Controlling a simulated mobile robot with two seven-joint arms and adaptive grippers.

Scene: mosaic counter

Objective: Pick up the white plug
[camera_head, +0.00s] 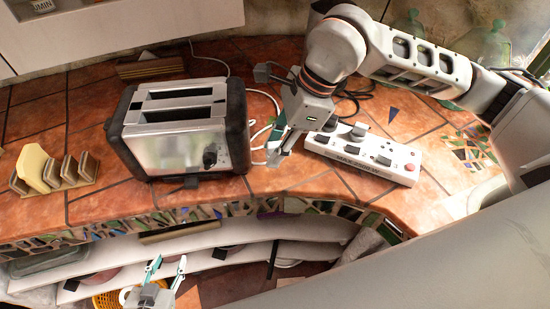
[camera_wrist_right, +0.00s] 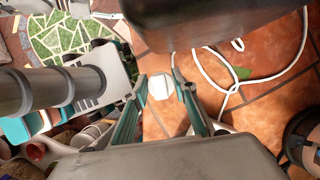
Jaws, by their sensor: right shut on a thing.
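The white plug (camera_wrist_right: 161,85) shows in the right wrist view between the two teal-edged fingertips of my right gripper (camera_wrist_right: 160,88). The gripper is shut on it. In the head view my right gripper (camera_head: 277,149) points down over the tiled counter, just right of the toaster. The plug is small and mostly hidden by the fingers there. A white cord (camera_head: 262,132) runs on the counter beside the gripper. My left gripper (camera_head: 167,269) is low in the head view, in front of the counter, with its fingers apart and empty.
The silver and black toaster (camera_head: 180,144) stands left of my right gripper. A white power strip (camera_head: 362,156) with dark plugs lies to its right. A toast rack (camera_head: 60,170) is at far left. Curved shelves (camera_head: 215,237) lie below the counter edge.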

